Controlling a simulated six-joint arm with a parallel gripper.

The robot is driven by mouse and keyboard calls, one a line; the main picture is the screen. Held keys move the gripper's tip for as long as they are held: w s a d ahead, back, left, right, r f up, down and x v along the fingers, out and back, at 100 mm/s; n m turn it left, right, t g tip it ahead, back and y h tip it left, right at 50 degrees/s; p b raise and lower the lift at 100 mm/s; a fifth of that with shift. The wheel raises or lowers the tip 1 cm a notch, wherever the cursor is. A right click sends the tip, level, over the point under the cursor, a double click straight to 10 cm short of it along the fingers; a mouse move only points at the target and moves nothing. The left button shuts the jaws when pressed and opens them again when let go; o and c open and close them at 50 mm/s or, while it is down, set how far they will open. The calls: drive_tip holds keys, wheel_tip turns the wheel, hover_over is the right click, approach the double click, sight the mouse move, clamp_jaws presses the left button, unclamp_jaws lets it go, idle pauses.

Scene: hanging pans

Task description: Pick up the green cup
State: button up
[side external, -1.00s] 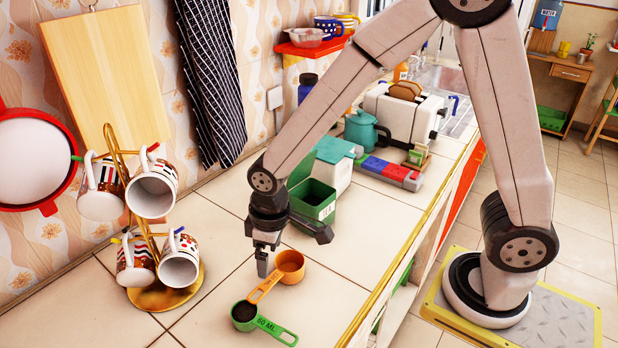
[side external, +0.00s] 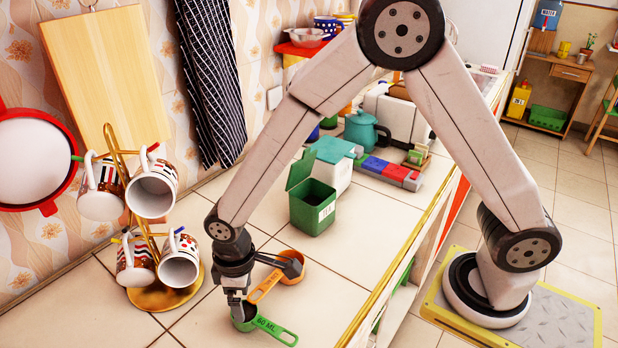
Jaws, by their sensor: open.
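The green measuring cup (side external: 274,331), marked 60 ML, lies on the tiled counter in the lower middle of the side view. Its handle points right and its bowl is at the left end. My gripper (side external: 266,293) points down with its fingers spread wide and holds nothing. One finger is at the green bowl and partly hides it; I cannot tell whether it is inside the bowl or touching it. The other finger is over the orange measuring cup's bowl.
The orange measuring cup (side external: 261,290) lies just behind the green one. A mug stand (side external: 165,299) with several mugs is to the left. A dark green open box (side external: 314,209) stands behind. The counter's front edge (side external: 385,268) is at the right.

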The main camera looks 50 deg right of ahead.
sight(247, 320)
drive_tip(key=shift+f, duration=0.15)
drive_tip(key=shift+s+a+f, duration=0.1)
drive_tip(key=shift+a+f, duration=0.05)
drive_tip(key=shift+f, duration=1)
drive_tip(key=shift+s+a+f, duration=0.1)
drive_tip(key=shift+f, duration=1)
drive_tip(key=shift+w+f, duration=0.1)
drive_tip(key=shift+f, duration=0.2)
drive_tip(key=shift+r, duration=0.1)
drive_tip(key=c, duration=1.2)
drive_tip(key=shift+o, duration=0.2)
drive_tip(key=shift+r, duration=0.2)
drive_tip(key=shift+r, duration=1.4)
drive_tip(key=s+d+r, duration=0.2)
drive_tip(key=s+r, duration=0.2)
drive_tip(key=r, duration=0.2)
drive_tip(key=shift+s, duration=0.3)
drive_tip(key=shift+s+d+r, duration=0.6)
drive_tip(key=shift+s, duration=0.7)
drive_tip(key=shift+s+d+r, duration=0.55)
drive_tip(key=shift+s+r, duration=0.05)
drive_tip(key=shift+s, duration=0.75)
drive_tip(key=shift+s+d+r, duration=0.6)
drive_tip(key=shift+s, duration=0.7)
